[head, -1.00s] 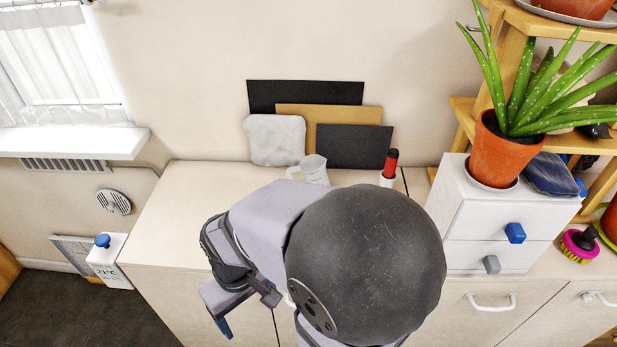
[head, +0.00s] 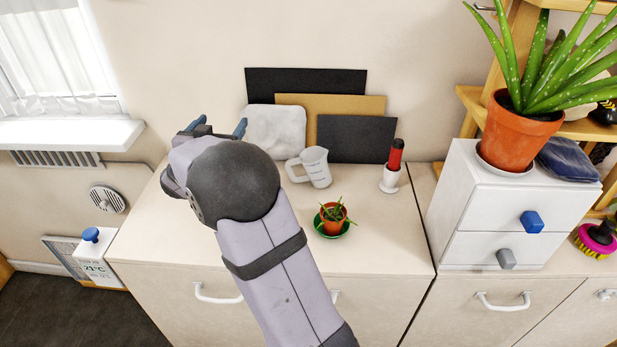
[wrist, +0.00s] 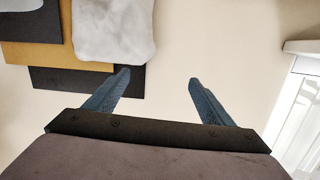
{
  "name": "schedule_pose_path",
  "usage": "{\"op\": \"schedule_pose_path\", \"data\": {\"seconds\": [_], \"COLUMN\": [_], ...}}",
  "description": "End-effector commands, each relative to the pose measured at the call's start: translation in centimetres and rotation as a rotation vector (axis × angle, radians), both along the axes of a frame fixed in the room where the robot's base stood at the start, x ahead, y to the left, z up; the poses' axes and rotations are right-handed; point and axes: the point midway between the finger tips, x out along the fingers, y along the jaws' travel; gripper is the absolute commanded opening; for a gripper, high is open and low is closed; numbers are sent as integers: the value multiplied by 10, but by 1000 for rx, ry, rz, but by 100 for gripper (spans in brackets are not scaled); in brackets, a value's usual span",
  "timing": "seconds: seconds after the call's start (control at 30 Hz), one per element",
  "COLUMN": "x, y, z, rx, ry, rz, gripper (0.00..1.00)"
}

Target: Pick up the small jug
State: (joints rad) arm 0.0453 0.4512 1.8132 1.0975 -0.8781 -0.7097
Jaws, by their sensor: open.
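The small jug (head: 315,167) is white with a handle on its left side. It stands upright on the pale cabinet top, in front of the leaning boards, in the head view. My gripper (head: 216,125) is to the left of the jug and apart from it, near the wall end of the cabinet. In the wrist view my gripper (wrist: 158,78) has its two blue fingers spread wide with nothing between them, facing the wall. The jug is not in the wrist view.
A small potted plant (head: 333,218) on a green saucer stands in front of the jug. A red-topped white holder (head: 392,166) is to its right. Black and tan boards and a pale slab (head: 276,131) lean behind. A white drawer box (head: 500,212) stands further right.

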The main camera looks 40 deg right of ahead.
Motion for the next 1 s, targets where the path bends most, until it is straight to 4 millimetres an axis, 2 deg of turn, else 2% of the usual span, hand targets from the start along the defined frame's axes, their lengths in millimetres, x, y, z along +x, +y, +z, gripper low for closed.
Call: {"op": "schedule_pose_path", "data": {"seconds": [0.03,0.1,0.2,0.4,0.5,0.77,0.87,1.0], "x": [-8,-27,-58,-110,-124,-132,-132,-132], "y": [-21,-45,-68,-83,-83,-83,-83,-83], "z": [-6,-6,-11,-25,-28,-32,-38,-58], "rx": [-34,-78,-124,-170,-178,-182,-182,-184], "ry": [-17,-27,-15,54,79,97,98,99], "rz": [-110,-265,-471,-763,-839,-880,-878,-878], "gripper": [76,76,76,76,76,76,76,76]}}
